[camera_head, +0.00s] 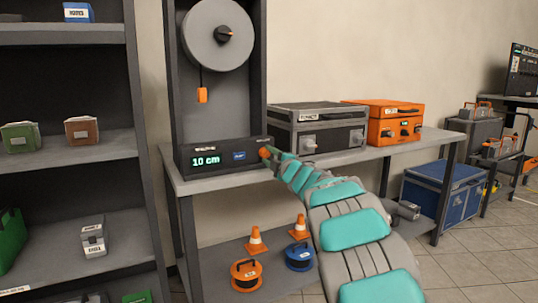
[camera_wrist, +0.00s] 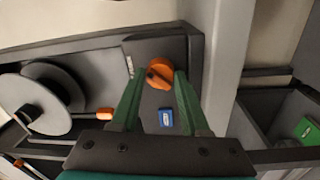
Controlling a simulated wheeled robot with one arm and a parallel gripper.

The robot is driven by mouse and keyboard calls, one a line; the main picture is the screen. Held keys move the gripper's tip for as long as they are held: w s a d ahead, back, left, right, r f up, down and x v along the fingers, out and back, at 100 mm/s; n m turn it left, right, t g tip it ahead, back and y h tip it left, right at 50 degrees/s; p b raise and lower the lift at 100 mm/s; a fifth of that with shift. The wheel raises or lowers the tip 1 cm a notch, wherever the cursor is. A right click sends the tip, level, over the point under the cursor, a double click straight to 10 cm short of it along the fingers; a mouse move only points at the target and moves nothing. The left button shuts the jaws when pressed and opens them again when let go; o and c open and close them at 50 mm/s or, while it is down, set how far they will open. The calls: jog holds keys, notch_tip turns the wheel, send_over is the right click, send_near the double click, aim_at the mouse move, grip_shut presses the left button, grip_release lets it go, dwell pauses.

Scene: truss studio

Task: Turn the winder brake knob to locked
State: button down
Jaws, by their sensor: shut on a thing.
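The winder (camera_head: 217,152) stands on a grey bench, with a dark base unit whose lit display reads 10 cm. Its orange brake knob (camera_head: 265,153) is at the right end of the base front, partly covered by my gripper (camera_head: 278,158). In the wrist view, the knob (camera_wrist: 160,74) sits between the two green fingers of my gripper (camera_wrist: 158,85), which is shut on it. The knob's raised grip lies slanted in that view. Its label is too small to read. The grey reel (camera_head: 214,36) is above, with an orange piece (camera_head: 202,95) hanging from it.
A blue button (camera_head: 239,156) is beside the display. A grey case (camera_head: 315,128) and an orange case (camera_head: 384,122) stand on the bench (camera_head: 228,180) to the right. Cones and cable reels are on the lower shelf. A shelf rack (camera_head: 65,145) stands at left.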

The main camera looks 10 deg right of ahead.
jog(key=shift+d+f, duration=0.1)
jog(key=shift+f, duration=0.05)
jog(key=shift+c, duration=2)
grip_release()
